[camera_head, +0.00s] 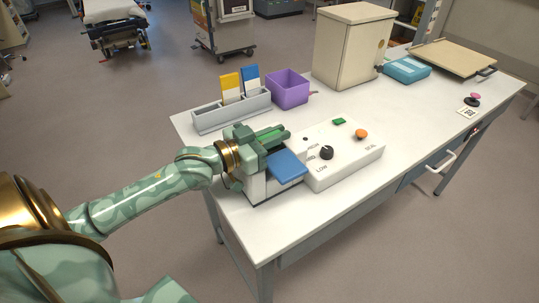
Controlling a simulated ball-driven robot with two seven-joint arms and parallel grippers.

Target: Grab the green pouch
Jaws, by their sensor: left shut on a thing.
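My left gripper (276,140) comes in from the left over the near left part of the white table. Its jaws are shut on a bright green thing, which looks like the green pouch (269,133). Only a narrow strip of the pouch shows between the pale green fingers; the rest is hidden. I cannot tell whether it touches anything below. My right gripper is not in view.
Close to the gripper are a blue-topped white box (287,166) and a white control box (345,157) with knobs. Behind stand a grey rack (207,119) with yellow and blue cards, a purple bin (289,88) and a beige cabinet (345,48). The table's front right is clear.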

